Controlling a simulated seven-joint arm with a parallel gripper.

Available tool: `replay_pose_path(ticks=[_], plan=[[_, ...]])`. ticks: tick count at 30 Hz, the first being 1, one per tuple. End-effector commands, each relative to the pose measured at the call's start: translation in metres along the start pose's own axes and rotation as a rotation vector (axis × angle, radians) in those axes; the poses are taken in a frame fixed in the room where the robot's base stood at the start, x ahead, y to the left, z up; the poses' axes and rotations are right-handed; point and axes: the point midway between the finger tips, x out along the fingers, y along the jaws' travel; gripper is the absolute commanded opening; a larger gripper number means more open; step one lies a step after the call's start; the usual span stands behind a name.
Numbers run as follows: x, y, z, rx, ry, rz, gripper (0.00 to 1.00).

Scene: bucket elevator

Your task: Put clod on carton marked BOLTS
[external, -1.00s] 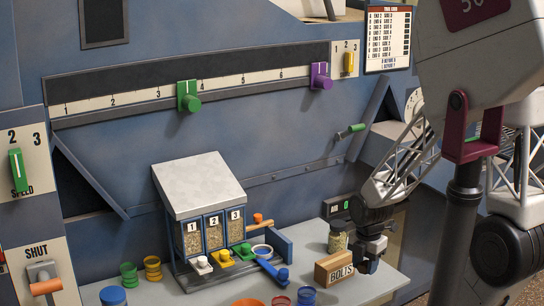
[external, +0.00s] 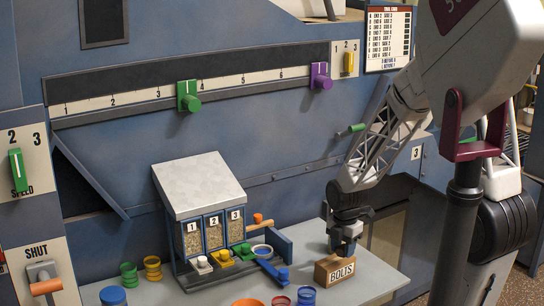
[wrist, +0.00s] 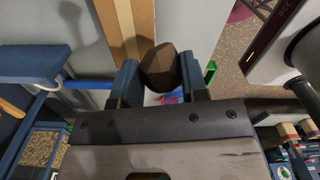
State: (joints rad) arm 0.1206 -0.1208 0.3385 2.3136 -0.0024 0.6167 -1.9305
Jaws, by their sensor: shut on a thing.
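The clod (wrist: 160,66) is a dark brown faceted lump, held between the two blue fingers of my gripper (wrist: 160,82) in the wrist view. The carton marked BOLTS (external: 341,275) is a small brown box on the grey bench in the external view. My gripper (external: 344,245) is right above or just behind the carton there, with its fingers close to the carton's top. In the wrist view a tan box, apparently the carton (wrist: 124,25), lies just past the clod, up and to the left. I cannot make out the clod in the external view.
The three-bin dispenser (external: 199,187) with coloured levers stands left of the carton, and its blue lever (external: 272,270) reaches toward it. Coloured cups, such as the blue one (external: 306,295), stand in front. The bench (external: 373,276) is clear to the carton's right.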

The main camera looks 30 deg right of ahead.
Motion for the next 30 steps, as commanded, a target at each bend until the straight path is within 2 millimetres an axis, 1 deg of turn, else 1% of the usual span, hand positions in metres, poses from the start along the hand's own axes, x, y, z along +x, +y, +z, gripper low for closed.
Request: replay_pose_path(ticks=[3,10,23,26,30], plan=[[0.001,0.015,0.005,0.0,0.0,0.0,0.17],[0.003,0.032,0.012,0.0,0.0,0.001,0.17],[0.003,0.035,0.013,0.0,0.0,0.001,0.17],[0.006,0.035,0.013,0.0,0.0,0.0,0.17],[0.018,0.035,0.013,0.0,0.0,-0.001,0.17]])
